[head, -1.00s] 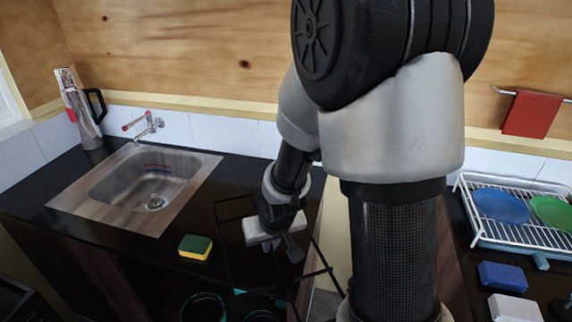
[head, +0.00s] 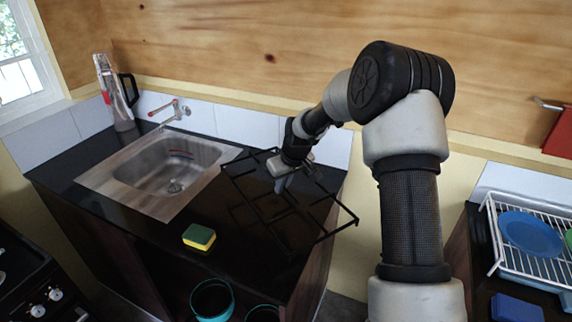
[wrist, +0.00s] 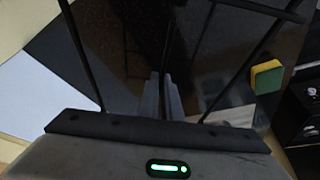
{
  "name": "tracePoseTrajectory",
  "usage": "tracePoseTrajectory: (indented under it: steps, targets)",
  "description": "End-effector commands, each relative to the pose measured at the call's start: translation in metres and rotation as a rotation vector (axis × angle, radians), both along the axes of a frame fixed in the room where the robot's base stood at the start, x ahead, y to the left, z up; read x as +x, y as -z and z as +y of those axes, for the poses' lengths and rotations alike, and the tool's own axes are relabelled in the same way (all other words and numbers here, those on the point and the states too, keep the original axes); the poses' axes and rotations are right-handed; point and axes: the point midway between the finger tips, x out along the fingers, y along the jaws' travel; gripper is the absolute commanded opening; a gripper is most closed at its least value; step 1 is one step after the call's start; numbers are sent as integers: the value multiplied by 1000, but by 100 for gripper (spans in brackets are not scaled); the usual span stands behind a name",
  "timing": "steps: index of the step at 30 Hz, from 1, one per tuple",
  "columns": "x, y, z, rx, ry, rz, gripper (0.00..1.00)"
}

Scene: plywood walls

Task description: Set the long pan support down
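The long pan support (head: 332,192) is a black wire frame with crossing bars. It is over the dark counter (head: 150,222), right of the sink, and its right corner reaches past the counter's right edge in the head view. My gripper (head: 281,184) is at its far side, fingers pointing down. In the wrist view its bars (wrist: 82,55) run away from me, and the fingers (wrist: 165,100) are closed around a thin middle bar. I cannot tell whether the frame touches the counter or hangs just above it.
A yellow-green sponge (head: 199,237) lies near the counter's front edge. The sink (head: 160,175) is to the left, with a jug (head: 118,95) behind it. A white dish rack (head: 510,235) with a blue plate stands on the right counter, across a gap. Teal-rimmed pots (head: 212,298) sit below.

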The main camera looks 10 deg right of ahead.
Motion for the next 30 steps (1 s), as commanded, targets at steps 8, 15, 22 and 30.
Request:
tracePoseTrajectory:
  steps: [8,15,22,30]
  targets:
    - [84,0,-13,3,-145,-5,0]
    - [106,0,-27,1,-189,-7,0]
    - [108,6,-29,0,-194,-6,0]
    - [108,27,-29,1,-193,-6,0]
